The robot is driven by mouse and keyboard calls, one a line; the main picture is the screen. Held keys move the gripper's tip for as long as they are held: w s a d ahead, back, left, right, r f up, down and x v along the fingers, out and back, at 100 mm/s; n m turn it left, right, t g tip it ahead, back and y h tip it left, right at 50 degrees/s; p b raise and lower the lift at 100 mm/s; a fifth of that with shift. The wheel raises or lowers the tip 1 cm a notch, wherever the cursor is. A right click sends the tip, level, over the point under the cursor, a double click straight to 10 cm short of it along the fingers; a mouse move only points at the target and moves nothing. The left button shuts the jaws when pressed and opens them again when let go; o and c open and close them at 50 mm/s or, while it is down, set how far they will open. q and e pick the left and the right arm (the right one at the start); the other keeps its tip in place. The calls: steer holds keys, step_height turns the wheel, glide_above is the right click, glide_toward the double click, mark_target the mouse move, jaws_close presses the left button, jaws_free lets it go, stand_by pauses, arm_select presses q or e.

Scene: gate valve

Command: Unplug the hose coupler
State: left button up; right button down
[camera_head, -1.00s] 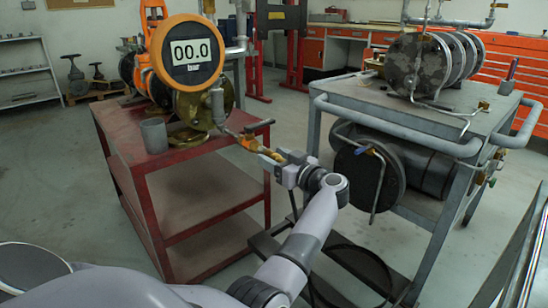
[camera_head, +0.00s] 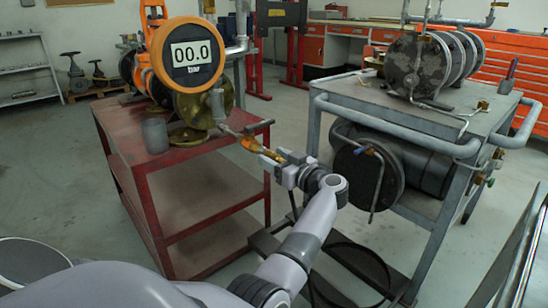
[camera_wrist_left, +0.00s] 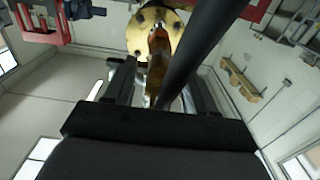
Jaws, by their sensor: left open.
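The brass hose coupler (camera_head: 262,150) sits at the end of a thin pipe that comes from the valve assembly (camera_head: 190,105) on the red cart. My left gripper (camera_head: 284,163) is at the coupler's near end, with its jaws open. In the left wrist view the coupler (camera_wrist_left: 157,62) lies between the two fingers of the gripper (camera_wrist_left: 152,85), in front of the brass flange (camera_wrist_left: 170,22). A dark hose (camera_wrist_left: 195,50) crosses diagonally beside it. Whether the fingers touch the coupler cannot be told. My right gripper is not in view.
The red cart (camera_head: 200,182) carries the valve, a round gauge (camera_head: 190,54) reading 00.0 and a grey cup (camera_head: 155,135). A grey metal cart (camera_head: 440,105) with tanks stands close on the right. A dark hose (camera_head: 365,262) hangs low near the floor.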

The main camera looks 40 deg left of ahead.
arm_select(q)
jaws_close()
steer(key=shift+s+d+p, duration=0.1)
steer(key=shift+d+p, duration=0.65)
steer(key=shift+d, duration=0.35)
steer(key=shift+s+d+p, duration=0.15)
steer(key=shift+d+p, duration=0.85)
steer(key=shift+d, duration=0.9)
